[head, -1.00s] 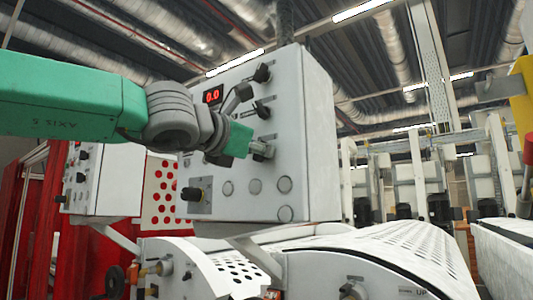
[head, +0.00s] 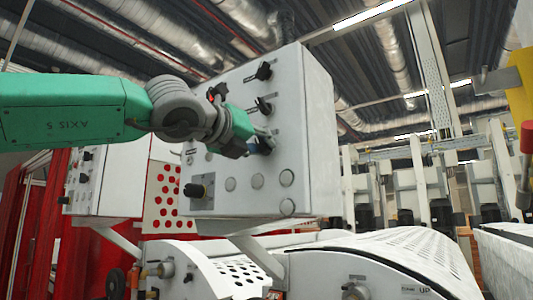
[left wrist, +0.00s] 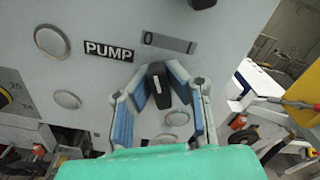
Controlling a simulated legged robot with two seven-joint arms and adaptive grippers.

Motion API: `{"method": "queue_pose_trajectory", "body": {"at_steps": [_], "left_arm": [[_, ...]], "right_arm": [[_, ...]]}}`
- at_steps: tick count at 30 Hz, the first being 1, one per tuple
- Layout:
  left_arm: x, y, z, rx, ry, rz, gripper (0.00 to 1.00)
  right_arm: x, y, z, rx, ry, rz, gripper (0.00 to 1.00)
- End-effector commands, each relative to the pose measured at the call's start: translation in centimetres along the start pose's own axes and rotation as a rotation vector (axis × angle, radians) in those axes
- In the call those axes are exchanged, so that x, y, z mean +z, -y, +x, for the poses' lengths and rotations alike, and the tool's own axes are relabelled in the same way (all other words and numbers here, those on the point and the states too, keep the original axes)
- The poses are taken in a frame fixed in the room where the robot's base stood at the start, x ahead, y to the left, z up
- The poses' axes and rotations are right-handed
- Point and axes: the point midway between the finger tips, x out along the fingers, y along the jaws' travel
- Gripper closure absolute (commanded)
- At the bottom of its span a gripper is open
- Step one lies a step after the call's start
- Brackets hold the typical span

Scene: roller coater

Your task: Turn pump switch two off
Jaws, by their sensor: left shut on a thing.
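In the left wrist view, a black rotary switch (left wrist: 159,88) with a pale mark on its face sits between my blue-padded fingers. A "PUMP" label (left wrist: 108,50) is beside it, and a small plate (left wrist: 166,43) with a "0" at its left end is just above. My left gripper (left wrist: 160,90) is shut on this switch. In the head view my left gripper (head: 262,146) is at the front panel of the control box (head: 318,140), and it hides most of the held switch. Two other black switches, one upper (head: 264,71) and one lower (head: 263,106), show above it. My right gripper is not in view.
A black knob (head: 197,190) and several round buttons (head: 286,178) are on the same panel. Below is a white machine with a perforated cover (head: 385,245). A second control box (head: 115,175) stands at the left, by red framing.

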Motion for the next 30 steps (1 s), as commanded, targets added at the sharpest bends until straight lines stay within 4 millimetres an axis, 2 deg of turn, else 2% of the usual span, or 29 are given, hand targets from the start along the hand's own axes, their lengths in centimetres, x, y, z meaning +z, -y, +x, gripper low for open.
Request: {"method": "queue_pose_trajectory", "body": {"at_steps": [1,22,24,25,30], "left_arm": [[-0.77,-0.33,0.22,0.007,-0.012,-0.02,1.0],[-0.64,-0.28,0.21,0.007,-0.012,-0.092,1.0],[-0.6,-0.26,0.2,0.007,-0.011,-0.091,0.69],[-0.55,-0.24,0.19,0.006,-0.01,-0.091,0.66],[-0.38,-0.11,0.28,0.004,-0.007,-0.089,0.66]], "right_arm": [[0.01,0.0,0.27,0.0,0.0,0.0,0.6],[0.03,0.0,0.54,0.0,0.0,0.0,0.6],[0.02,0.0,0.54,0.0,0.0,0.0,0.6],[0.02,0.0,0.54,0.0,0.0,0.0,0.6],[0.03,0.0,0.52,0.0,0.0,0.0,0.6]]}}
